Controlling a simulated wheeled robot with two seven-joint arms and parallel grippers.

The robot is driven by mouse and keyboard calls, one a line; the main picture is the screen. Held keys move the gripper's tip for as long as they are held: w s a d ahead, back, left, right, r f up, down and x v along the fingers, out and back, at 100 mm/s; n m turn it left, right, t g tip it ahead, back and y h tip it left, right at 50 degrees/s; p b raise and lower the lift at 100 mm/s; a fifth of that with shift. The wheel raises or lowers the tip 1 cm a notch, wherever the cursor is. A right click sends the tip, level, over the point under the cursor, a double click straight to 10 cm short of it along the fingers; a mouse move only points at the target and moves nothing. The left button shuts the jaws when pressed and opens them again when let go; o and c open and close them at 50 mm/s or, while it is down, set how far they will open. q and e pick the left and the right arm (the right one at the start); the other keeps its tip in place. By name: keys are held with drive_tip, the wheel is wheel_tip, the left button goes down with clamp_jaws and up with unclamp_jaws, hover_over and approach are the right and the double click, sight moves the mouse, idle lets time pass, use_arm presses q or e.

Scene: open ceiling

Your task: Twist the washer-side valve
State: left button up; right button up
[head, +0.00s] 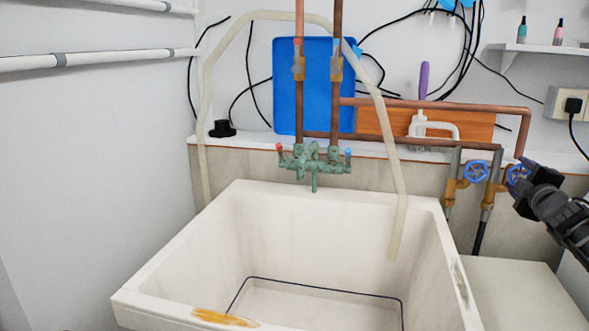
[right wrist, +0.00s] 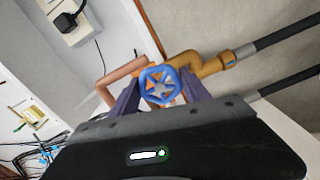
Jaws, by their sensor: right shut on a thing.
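Two blue round valve wheels sit on brass valves at the right of the sink in the head view. The right-hand wheel (head: 517,174) is the one at my right gripper (head: 524,183); the left-hand wheel (head: 475,170) is free. In the right wrist view the blue wheel (right wrist: 148,76) lies between the two dark fingers of my right gripper (right wrist: 160,92). The gripper is shut on this wheel, with a finger on each side. The brass valve body (right wrist: 205,66) runs off behind it. My left gripper is not in view.
A white sink (head: 165,255) fills the middle, with a green tap (head: 315,160) above it. Copper pipes (head: 440,104) run just above the valves. A pale flat top (head: 520,290) lies below my right arm. A wall socket (head: 568,104) is at the right.

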drive_tip(key=shift+f+n, duration=0.1)
drive_tip(key=shift+n, duration=0.6)
drive_tip(key=n+b, duration=0.1)
drive_tip(key=n, duration=0.2)
drive_tip(key=shift+n, duration=0.3)
drive_tip(key=shift+n, duration=0.7)
drive_tip(key=shift+n+b, duration=0.4)
drive_tip(key=shift+n, duration=0.6)
